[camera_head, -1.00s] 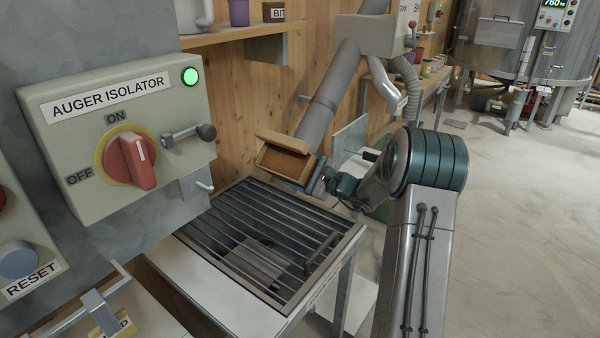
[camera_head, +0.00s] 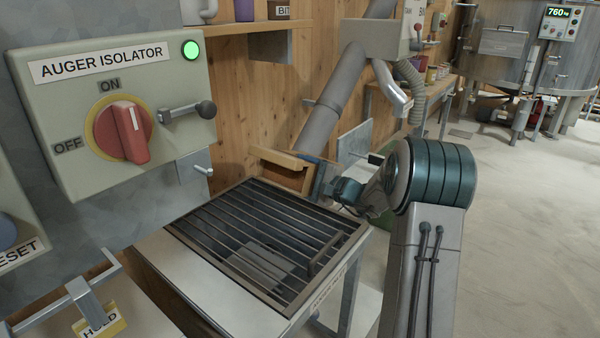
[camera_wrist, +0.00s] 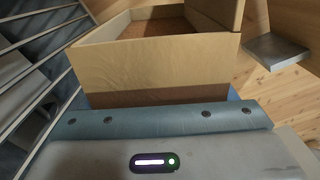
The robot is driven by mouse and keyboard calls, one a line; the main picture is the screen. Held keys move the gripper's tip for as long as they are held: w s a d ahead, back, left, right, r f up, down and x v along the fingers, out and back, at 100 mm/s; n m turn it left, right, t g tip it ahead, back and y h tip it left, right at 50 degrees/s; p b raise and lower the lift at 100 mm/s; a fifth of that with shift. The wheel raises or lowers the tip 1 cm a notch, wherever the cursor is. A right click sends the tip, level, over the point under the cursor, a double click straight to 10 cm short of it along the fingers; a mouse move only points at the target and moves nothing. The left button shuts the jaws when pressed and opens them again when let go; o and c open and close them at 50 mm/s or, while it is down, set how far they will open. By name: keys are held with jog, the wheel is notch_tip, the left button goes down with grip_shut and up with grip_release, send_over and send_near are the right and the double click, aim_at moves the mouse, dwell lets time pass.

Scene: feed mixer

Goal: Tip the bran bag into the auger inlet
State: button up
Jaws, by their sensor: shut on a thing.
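The bran bag is a tan, box-like open bag (camera_head: 283,160) above the back edge of the auger inlet in the head view. In the wrist view the bag (camera_wrist: 155,65) fills the upper middle, with brown bran showing inside its open mouth. My gripper (camera_head: 318,180) is shut on the bag from its right side; the fingertips are largely hidden. The auger inlet (camera_head: 358,228) is a metal-framed grate of parallel bars set in a pale table. The bag is apart from the bars.
The auger isolator box (camera_head: 60,120) at the left has its red knob (camera_head: 124,132) toward ON and a green lamp lit. A wooden wall and shelf (camera_head: 250,28) stand behind. A grey pipe (camera_head: 335,95) slopes down behind the bag. Open floor lies at the right.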

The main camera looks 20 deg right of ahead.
aim_at(296, 188)
jog(key=shift+s+a+f+n+b, duration=0.65)
jog(key=shift+a+f+n+b, duration=0.2)
jog(key=shift+b, duration=2)
jog(key=shift+s+a+r+n+b, duration=0.2)
jog(key=shift+r+n+b, duration=0.4)
jog(key=shift+b, duration=1.2)
jog(key=shift+n, duration=0.35)
jog(key=shift+s+a+r+n+b, duration=0.2)
jog(key=shift+n+b, duration=0.4)
jog(key=shift+b, duration=1.05)
jog(key=shift+a+r+n+b, duration=0.1)
jog(key=shift+r+n+b, duration=0.2)
jog(key=shift+b, duration=0.2)
